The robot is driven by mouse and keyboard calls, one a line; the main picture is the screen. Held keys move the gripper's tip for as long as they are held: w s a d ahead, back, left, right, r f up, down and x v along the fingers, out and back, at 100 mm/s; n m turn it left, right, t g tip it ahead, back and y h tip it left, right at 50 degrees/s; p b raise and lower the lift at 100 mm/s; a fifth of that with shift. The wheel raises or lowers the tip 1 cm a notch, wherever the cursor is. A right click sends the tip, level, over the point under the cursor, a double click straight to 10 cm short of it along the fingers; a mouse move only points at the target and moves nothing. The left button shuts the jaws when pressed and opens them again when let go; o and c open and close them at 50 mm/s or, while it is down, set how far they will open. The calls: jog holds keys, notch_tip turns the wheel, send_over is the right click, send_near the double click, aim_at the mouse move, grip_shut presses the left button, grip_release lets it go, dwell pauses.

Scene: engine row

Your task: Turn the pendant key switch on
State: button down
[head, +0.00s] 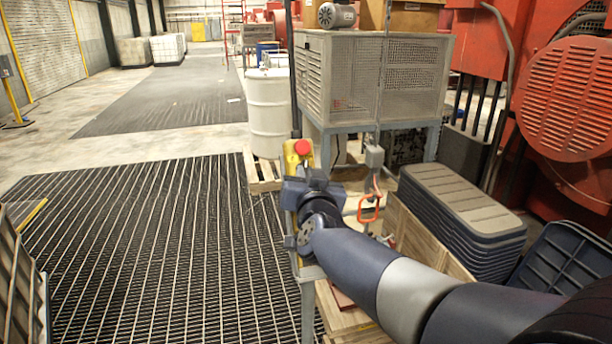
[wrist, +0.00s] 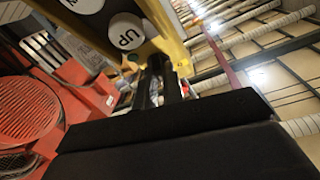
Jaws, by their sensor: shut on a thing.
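The yellow pendant (head: 298,156) hangs upright with a red round button (head: 302,147) near its top. In the wrist view the yellow pendant (wrist: 165,42) fills the top, with a white button marked UP (wrist: 125,32) and part of another beside it. My gripper (wrist: 160,68) has its two dark fingers close together at the pendant's lower edge in that view. In the head view my gripper (head: 308,183) is at the pendant and covers its middle. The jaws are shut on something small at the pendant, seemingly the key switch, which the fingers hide. Its turn position cannot be seen.
A grey mesh-sided cabinet (head: 375,80) and a white drum (head: 270,112) stand behind the pendant. Stacked grey lids (head: 462,205) and red machinery (head: 565,100) are at the right. An orange-red handle (head: 369,208) is close to my arm.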

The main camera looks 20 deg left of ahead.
jog(key=m+p, duration=0.1)
jog(key=m+h+p, duration=0.1)
jog(key=p, duration=0.1)
jog(key=shift+a+r, duration=0.1)
jog(key=shift+r, duration=0.2)
jog(key=shift+f+m+h+p, duration=0.2)
jog(key=shift+m+h+p, duration=0.2)
jog(key=shift+m+p, duration=0.55)
jog(key=c, duration=1.5)
grip_release()
jog(key=shift+s, duration=0.15)
jog(key=b+v, duration=0.1)
jog(key=v, duration=0.9)
jog(key=shift+s+b, duration=0.35)
jog(key=shift+b, duration=0.05)
